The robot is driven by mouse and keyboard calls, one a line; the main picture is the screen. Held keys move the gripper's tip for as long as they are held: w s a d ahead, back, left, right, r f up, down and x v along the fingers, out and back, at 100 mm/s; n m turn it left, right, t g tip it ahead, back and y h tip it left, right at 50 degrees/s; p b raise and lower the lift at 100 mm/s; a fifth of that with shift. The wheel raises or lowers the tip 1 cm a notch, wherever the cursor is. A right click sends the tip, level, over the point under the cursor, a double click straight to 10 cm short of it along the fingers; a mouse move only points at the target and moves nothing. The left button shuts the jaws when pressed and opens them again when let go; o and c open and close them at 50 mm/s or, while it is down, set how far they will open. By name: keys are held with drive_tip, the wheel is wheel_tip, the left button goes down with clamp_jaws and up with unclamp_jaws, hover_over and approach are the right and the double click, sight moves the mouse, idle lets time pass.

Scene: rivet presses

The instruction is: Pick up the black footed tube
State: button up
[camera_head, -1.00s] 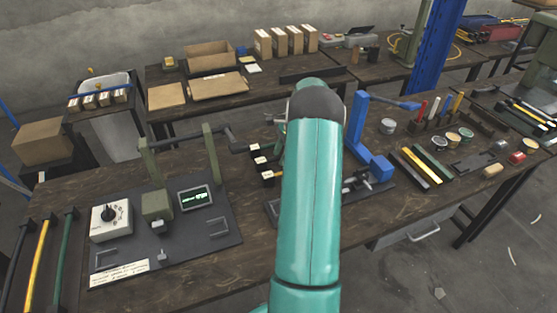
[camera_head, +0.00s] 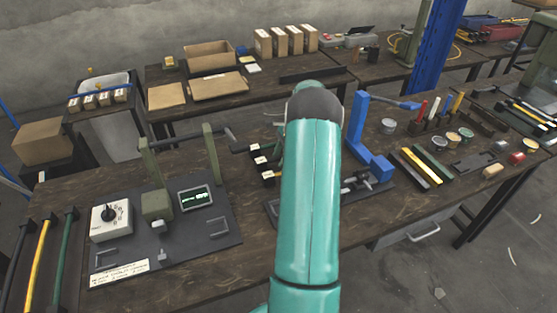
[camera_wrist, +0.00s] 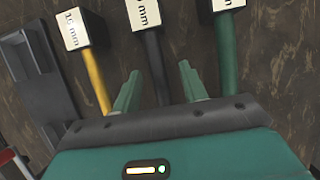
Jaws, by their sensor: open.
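The black footed tube (camera_wrist: 156,67) lies in the middle of three tubes in the wrist view. Its dark block foot with a white "mm" label (camera_wrist: 145,14) is at the top edge, partly cut off. In the head view the labelled feet (camera_head: 261,160) show left of my arm, which hides my gripper and most of the tubes.
A grey channel-shaped part (camera_wrist: 40,75) lies left of the tubes in the wrist view. In the head view a press fixture (camera_head: 175,225) stands to the left and a blue press frame (camera_head: 362,130) to the right. More bars (camera_head: 45,260) lie at the far left.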

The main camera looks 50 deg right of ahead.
sight(277, 157)
clamp_jaws()
drive_tip(key=shift+r, duration=0.5)
wheel_tip(277, 157, up, 2)
drive_tip(key=shift+r, duration=0.2)
drive_tip(key=s+a+r, duration=1)
